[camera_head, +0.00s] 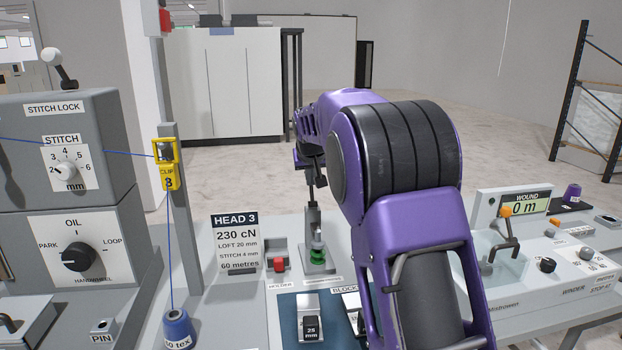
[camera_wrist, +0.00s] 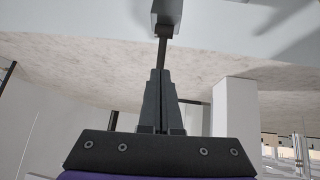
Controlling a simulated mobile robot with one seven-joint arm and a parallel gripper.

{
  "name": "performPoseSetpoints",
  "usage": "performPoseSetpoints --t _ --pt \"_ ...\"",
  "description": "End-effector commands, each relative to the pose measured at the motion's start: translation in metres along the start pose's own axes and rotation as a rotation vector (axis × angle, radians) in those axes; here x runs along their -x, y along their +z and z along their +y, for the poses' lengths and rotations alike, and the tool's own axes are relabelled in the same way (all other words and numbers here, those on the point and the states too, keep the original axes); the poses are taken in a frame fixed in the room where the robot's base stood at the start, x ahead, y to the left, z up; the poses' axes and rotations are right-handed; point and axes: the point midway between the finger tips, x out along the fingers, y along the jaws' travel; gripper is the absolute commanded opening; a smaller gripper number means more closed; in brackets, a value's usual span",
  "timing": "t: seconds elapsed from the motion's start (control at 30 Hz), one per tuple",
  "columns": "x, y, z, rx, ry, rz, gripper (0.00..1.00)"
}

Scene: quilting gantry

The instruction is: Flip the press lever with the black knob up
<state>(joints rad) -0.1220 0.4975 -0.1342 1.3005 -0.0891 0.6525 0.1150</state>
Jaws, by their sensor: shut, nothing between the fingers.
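The press (camera_head: 314,222) is a small grey post with a green piece at its foot, on the table past my arm. A thin dark lever rod (camera_head: 311,194) stands up from its top toward my gripper (camera_head: 311,170). In the wrist view a grey block (camera_wrist: 167,12) at the top edge carries the dark rod (camera_wrist: 162,50), which runs down to my gripper (camera_wrist: 160,73). My fingers are shut, with their tips at or just before the rod's end. I cannot tell whether they touch. The black knob is not distinct; it may be hidden by the fingers.
A red-and-grey holder (camera_head: 279,262) and the HEAD 3 card (camera_head: 237,242) stand left of the press. A blue block tray (camera_head: 287,322) lies in front. The stitch lock box (camera_head: 60,135) is at left, the winder (camera_head: 545,262) at right. A blue thread runs by the clip (camera_head: 166,178).

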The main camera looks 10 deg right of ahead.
Motion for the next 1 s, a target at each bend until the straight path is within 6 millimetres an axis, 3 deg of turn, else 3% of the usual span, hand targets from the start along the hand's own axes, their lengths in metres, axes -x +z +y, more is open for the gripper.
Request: performPoseSetpoints --t 0.5,1.0 --pt "-0.010 -0.003 0.001 0.000 0.001 0.005 0.00" --pt "0.000 0.012 0.003 0.000 0.002 -0.001 0.00"
